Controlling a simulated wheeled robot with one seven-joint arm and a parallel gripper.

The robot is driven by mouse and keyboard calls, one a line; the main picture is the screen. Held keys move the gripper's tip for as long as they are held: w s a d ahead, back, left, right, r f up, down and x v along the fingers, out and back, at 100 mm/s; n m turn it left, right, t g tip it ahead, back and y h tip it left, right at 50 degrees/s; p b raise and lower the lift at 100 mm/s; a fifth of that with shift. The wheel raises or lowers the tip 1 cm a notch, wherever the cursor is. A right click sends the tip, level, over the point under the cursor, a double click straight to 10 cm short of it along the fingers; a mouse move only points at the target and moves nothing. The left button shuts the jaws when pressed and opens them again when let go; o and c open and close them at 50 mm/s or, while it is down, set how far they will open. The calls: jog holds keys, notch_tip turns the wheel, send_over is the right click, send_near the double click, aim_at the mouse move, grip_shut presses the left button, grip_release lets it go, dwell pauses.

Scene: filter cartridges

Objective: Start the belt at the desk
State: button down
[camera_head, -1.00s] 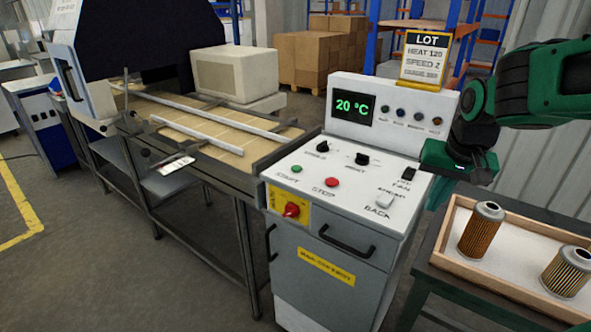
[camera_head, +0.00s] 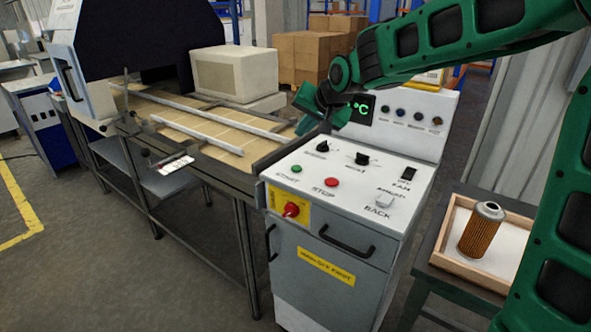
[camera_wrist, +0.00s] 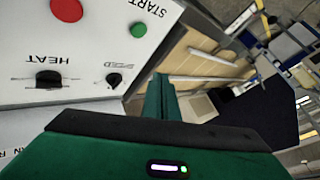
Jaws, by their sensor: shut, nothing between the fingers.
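The control desk (camera_head: 340,205) stands at the right end of the belt (camera_head: 205,137). Its green START button (camera_head: 297,169) and red STOP button (camera_head: 332,182) are on the sloped top, with a speed knob (camera_head: 323,146) and a heat knob (camera_head: 362,158) behind them. A red rotary switch (camera_head: 291,209) sits on a yellow plate at the front. My gripper (camera_head: 303,108) is shut and empty, above the desk's back left corner near the belt. In the wrist view the START button (camera_wrist: 138,28) and the speed knob (camera_wrist: 113,80) lie beyond my gripper (camera_wrist: 160,92), apart from it.
My arm hides part of the display (camera_head: 362,108) and most of the lot card. A wooden tray (camera_head: 450,268) with a filter cartridge (camera_head: 481,230) is at the right. A beige box (camera_head: 235,73) stands behind the belt. Space above the desk's front is free.

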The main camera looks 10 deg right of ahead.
aim_at(299, 170)
jog(key=shift+w+a+r, duration=0.1)
jog(key=shift+w+a, duration=0.15)
jog(key=shift+a, duration=0.3)
jog(key=shift+d+f, duration=0.1)
jog(key=shift+f, duration=4.3)
jog(key=shift+s+f, duration=0.1)
jog(key=shift+f, duration=0.7)
jog(key=shift+r, duration=0.85)
jog(key=shift+r, duration=2.55)
